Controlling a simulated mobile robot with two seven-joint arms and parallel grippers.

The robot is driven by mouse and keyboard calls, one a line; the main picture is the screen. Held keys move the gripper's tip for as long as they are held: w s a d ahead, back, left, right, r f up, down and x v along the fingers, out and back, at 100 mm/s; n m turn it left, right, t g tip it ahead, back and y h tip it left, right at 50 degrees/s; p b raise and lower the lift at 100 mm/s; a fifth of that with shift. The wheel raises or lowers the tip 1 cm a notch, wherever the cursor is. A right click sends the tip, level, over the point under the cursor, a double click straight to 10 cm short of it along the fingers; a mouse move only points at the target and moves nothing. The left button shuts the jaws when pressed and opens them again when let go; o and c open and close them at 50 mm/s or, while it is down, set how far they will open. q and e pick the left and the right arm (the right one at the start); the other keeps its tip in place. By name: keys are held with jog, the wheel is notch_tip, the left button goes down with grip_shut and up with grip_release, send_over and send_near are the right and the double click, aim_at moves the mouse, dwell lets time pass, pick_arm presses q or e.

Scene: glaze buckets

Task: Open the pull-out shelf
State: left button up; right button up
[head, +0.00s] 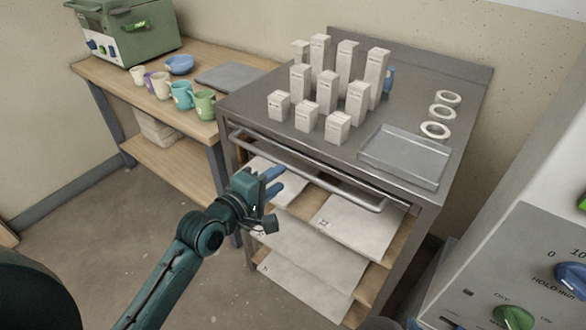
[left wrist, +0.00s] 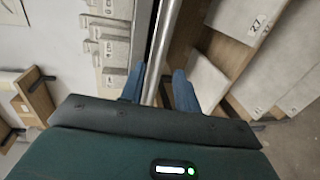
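The pull-out shelf sits under the top of the grey metal table. Its long metal handle bar (head: 310,172) runs along the table's front, and the shelf looks closed. My left gripper (head: 283,178) is just in front of and below the bar's left half, its two blue fingers apart. In the left wrist view the bar (left wrist: 168,45) runs lengthwise in the gap between the open fingers (left wrist: 158,82). I cannot tell whether it lies between the fingertips or beyond them. Nothing is gripped. My right gripper is not in view.
Several white boxes (head: 327,92), white rings (head: 435,130) and a grey tray (head: 405,158) stand on the tabletop. White slabs (head: 355,227) lie on boards below. A wooden bench (head: 195,123) with mugs is at left, a control panel (head: 520,270) at right. Floor is free in front.

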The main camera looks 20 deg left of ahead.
aim_at(291, 170)
pick_arm(q)
jog(key=x, duration=0.6)
jog(key=shift+w+d+f, duration=0.1)
jog(key=shift+w+d, duration=0.05)
jog(key=shift+w, duration=0.2)
grip_shut()
